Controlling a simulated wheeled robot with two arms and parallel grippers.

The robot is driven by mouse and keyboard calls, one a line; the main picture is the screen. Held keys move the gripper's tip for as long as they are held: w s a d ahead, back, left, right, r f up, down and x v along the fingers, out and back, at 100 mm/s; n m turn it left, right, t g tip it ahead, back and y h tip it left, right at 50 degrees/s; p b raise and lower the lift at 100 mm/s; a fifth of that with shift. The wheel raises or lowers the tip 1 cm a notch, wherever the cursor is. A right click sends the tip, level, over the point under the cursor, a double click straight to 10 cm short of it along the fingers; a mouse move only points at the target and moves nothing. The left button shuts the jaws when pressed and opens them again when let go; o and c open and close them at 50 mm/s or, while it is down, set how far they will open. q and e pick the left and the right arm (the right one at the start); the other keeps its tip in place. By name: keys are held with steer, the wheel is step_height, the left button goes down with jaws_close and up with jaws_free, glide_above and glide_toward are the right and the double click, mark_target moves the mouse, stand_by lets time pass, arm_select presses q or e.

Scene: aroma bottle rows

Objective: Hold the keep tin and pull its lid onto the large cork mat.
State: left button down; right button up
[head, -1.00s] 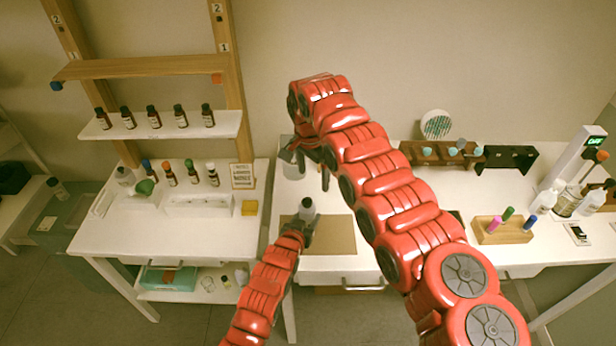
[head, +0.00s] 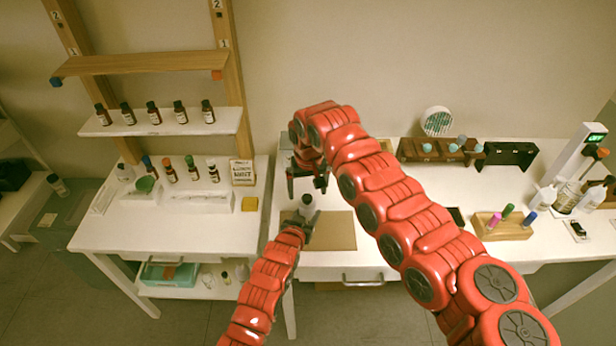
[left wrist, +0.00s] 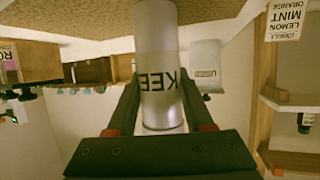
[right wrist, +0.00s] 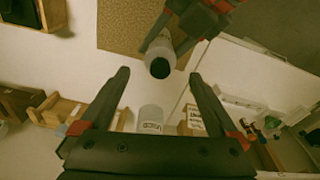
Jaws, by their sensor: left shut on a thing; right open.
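The keep tin (left wrist: 158,60) is a pale metal cylinder marked KEEP in the left wrist view. My left gripper (head: 300,225) is shut around it, above the cork mat (head: 335,232). In the head view the tin (head: 306,204) shows a dark top just below my right gripper (head: 307,182). My right gripper is open and empty. In the right wrist view, the tin's dark round end (right wrist: 160,68) lies ahead of the fingertips, between them. I cannot tell the lid's edge from the tin's body.
A pale labelled can (right wrist: 150,118) stands off the mat, partly hidden by my right gripper. A pen block (head: 503,228) and dark racks (head: 440,150) stand on the right table.

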mark_target(307, 197)
steer(key=shift+w+f, duration=0.15)
steer(key=shift+f, duration=0.95)
steer(key=shift+w+f, duration=0.15)
steer(key=shift+f, duration=0.9)
steer(key=shift+c, duration=0.3)
jaws_close()
steer(key=shift+r, duration=0.2)
steer(key=shift+a+r, duration=0.1)
steer(key=shift+r, duration=0.85)
steer(key=shift+r, duration=2)
arm_select(q)
steer(key=shift+c, duration=1)
jaws_free()
